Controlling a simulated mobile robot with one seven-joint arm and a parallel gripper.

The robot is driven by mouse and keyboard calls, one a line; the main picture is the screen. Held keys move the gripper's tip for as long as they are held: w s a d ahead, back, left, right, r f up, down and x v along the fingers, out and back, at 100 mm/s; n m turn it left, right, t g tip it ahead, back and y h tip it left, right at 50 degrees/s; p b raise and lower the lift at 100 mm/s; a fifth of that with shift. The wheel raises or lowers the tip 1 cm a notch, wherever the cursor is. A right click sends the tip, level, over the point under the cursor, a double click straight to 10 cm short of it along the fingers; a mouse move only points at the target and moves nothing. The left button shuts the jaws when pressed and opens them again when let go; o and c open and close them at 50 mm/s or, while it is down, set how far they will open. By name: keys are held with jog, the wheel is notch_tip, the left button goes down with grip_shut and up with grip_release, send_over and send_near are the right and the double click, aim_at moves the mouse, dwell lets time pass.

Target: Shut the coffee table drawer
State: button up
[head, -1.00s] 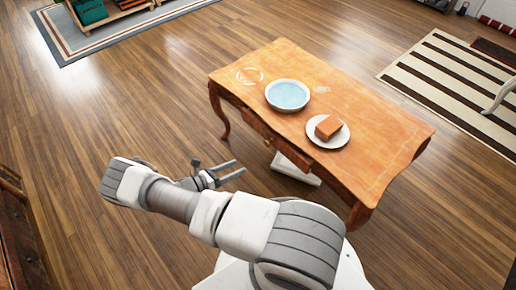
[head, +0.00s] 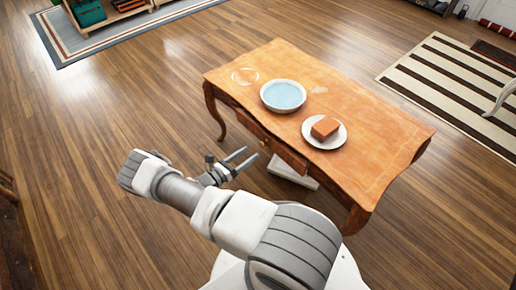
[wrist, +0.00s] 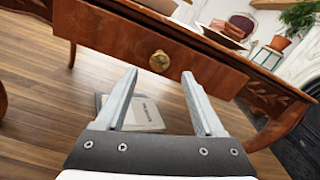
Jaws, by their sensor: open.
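The wooden coffee table (head: 370,140) stands ahead. Its drawer (head: 283,152) stands out from the near long side, partly under the tabletop's edge in the head view. In the wrist view the drawer front (wrist: 115,35) is a wide brown panel with a round brass knob (wrist: 159,61). My gripper (head: 250,154) is open and empty, in front of the drawer near the knob. In the wrist view my gripper's fingers (wrist: 160,74) point at the drawer front, one on each side below the knob. I cannot tell whether they touch it.
On the tabletop are a white bowl with blue inside (head: 283,96) and a white plate (head: 335,142) with an orange-brown block (head: 325,127). A pale book-like object (wrist: 142,112) lies on the floor under the table. The floor left of the table is clear.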

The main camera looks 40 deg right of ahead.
aim_at(261, 146)
jog(key=d, duration=0.3)
jog(key=d+b, duration=0.1)
jog(key=d, duration=0.1)
jog(key=shift+w+d, duration=0.2)
jog(key=shift+d, duration=0.2)
grip_shut()
dwell(1.0)
